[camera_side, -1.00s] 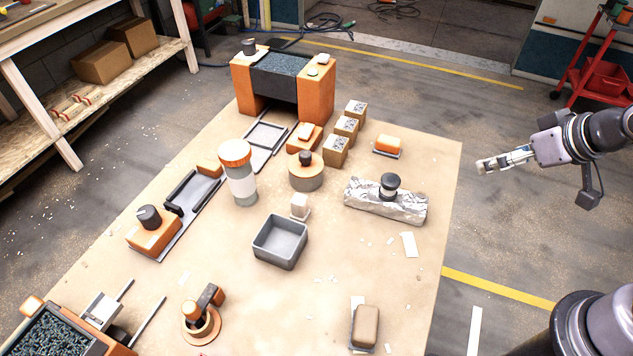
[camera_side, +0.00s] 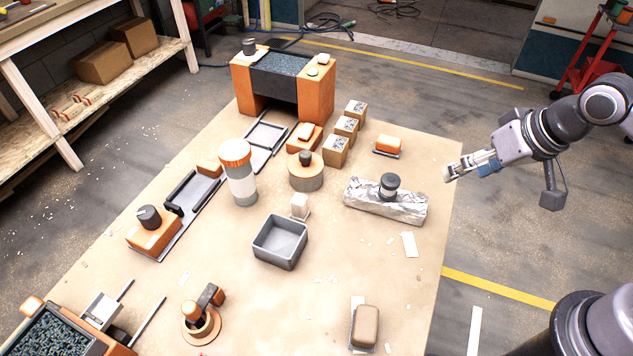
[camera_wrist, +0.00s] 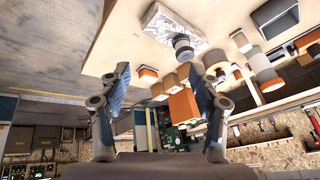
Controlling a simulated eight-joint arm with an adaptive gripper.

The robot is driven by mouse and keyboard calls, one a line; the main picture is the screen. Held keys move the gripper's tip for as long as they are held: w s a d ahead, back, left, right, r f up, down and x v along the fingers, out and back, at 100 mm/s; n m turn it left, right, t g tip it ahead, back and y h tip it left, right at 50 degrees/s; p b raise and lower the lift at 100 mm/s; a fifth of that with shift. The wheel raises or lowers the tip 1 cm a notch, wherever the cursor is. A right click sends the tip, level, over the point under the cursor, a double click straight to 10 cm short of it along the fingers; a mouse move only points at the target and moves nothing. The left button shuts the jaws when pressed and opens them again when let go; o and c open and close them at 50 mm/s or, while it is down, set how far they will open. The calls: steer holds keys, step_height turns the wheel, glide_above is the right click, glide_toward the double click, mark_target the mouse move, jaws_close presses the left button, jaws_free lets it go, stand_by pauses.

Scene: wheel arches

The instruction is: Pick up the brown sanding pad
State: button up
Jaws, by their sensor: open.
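The brown sanding pad (camera_side: 366,326) is a rounded block near the front right of the table in the side view. A dark grey edge shows along its left side. My gripper (camera_side: 447,173) is at the right edge of the table in the side view, well behind and to the right of the pad. In the wrist view my gripper (camera_wrist: 162,85) has its two fingers wide apart, with nothing between them. The pad cannot be made out in the wrist view.
A foil-wrapped block with a dark knob (camera_side: 386,201) is the nearest item to my gripper. An orange pad (camera_side: 388,145) lies behind it. A grey open bin (camera_side: 280,243) stands mid-table. The table (camera_side: 400,285) is mostly clear between the foil block and brown pad.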

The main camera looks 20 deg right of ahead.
steer(key=s+a+f+m+g, duration=0.1)
steer(key=s+a+g, duration=0.1)
steer(key=a, duration=0.5)
steer(key=s+a+f+m+g, duration=0.1)
steer(key=s+a+m, duration=0.1)
steer(key=a, duration=0.5)
steer(key=m+g+h, duration=0.1)
steer(key=m+g, duration=0.1)
glide_above(367, 322)
step_height(367, 322, down, 3)
steer(key=shift+s+a+f, duration=0.1)
steer(key=shift+s+f, duration=0.05)
steer(key=shift+f, duration=5.5)
steer(key=c, duration=1.3)
